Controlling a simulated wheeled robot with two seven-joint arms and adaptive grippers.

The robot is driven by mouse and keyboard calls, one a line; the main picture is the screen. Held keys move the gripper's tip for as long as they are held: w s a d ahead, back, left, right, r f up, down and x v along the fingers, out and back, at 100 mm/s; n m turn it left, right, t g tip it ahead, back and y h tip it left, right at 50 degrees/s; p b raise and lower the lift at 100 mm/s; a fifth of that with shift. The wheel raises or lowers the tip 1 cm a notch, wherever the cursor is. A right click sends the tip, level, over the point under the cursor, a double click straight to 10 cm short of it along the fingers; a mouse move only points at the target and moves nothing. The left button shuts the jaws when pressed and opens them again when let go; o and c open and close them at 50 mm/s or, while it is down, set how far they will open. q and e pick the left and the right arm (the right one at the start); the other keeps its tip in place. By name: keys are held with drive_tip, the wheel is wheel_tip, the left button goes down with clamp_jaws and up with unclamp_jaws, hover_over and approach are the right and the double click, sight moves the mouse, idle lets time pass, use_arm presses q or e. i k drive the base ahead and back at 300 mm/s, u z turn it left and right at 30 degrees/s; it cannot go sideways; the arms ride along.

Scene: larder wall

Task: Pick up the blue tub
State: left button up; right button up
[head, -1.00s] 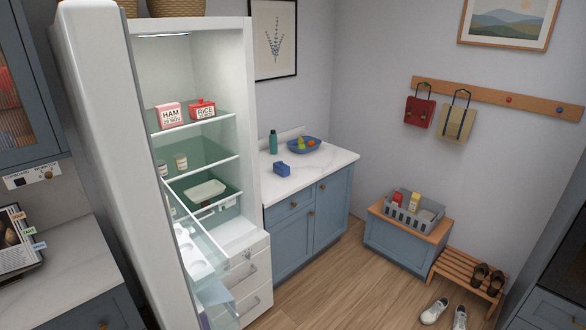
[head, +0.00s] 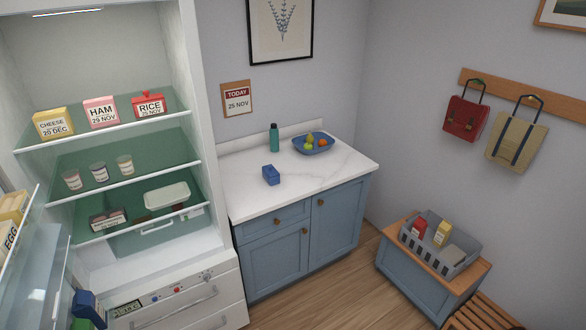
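A small blue tub (head: 271,176) stands on the white marble counter (head: 247,197), near its front left part. It looks closed and nothing touches it. Neither of my grippers shows in the head view.
Behind the tub are a teal bottle (head: 274,138) and a blue fruit bowl (head: 313,145). The open fridge (head: 213,120) stands left, with labelled boxes on its shelves. Its door (head: 40,250) juts out at lower left. A grey crate (head: 440,243) sits on a bench at right.

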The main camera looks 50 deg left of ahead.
sight(275, 181)
drive_tip(key=i, duration=1.05)
drive_tip(key=u, duration=2.95)
drive_tip(key=i, duration=1.65)
